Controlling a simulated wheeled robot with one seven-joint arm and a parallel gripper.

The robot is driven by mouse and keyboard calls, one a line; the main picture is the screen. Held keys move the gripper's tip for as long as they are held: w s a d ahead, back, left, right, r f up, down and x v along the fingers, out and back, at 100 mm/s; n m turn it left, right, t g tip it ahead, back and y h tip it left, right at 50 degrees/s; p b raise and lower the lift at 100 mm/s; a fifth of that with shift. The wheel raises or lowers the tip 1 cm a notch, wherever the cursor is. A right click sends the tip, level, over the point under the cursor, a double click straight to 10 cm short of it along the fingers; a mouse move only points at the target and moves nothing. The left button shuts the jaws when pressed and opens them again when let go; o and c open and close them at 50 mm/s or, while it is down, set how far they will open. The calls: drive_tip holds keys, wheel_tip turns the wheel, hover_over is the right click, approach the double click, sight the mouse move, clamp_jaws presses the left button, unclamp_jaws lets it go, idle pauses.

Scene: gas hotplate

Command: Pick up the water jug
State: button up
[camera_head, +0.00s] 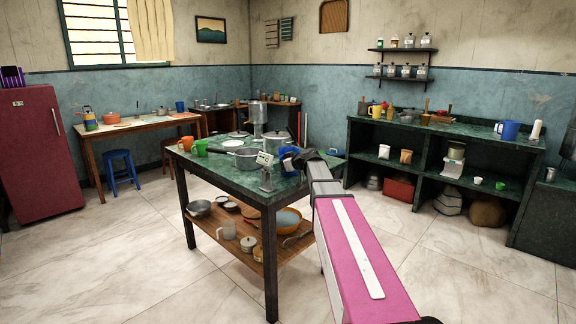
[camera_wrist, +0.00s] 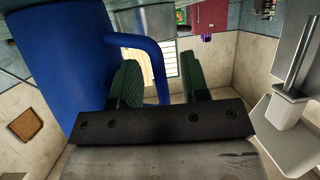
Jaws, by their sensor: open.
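The water jug (camera_head: 287,160) is blue and stands on the near green-topped table, partly hidden behind my gripper (camera_head: 306,161). In the wrist view the jug (camera_wrist: 62,62) fills the left side, with its handle (camera_wrist: 163,72) toward the right. My gripper's two green fingers (camera_wrist: 162,80) are open. The left finger shows in the gap between the jug's body and its handle, and the handle's upright part shows between the two fingers. Whether a finger touches the handle cannot be told.
The table (camera_head: 222,172) also carries a pot (camera_head: 276,143), a pan (camera_head: 246,158), a small scale (camera_head: 265,170), a glass dispenser (camera_head: 257,117) and cups. Its lower shelf (camera_head: 232,243) holds bowls and pots. Another blue jug (camera_head: 509,131) stands on the right counter. The floor nearby is clear.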

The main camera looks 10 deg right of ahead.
drive_tip(key=shift+w+a+f, duration=0.1)
drive_tip(key=shift+w+a, duration=0.1)
clamp_jaws()
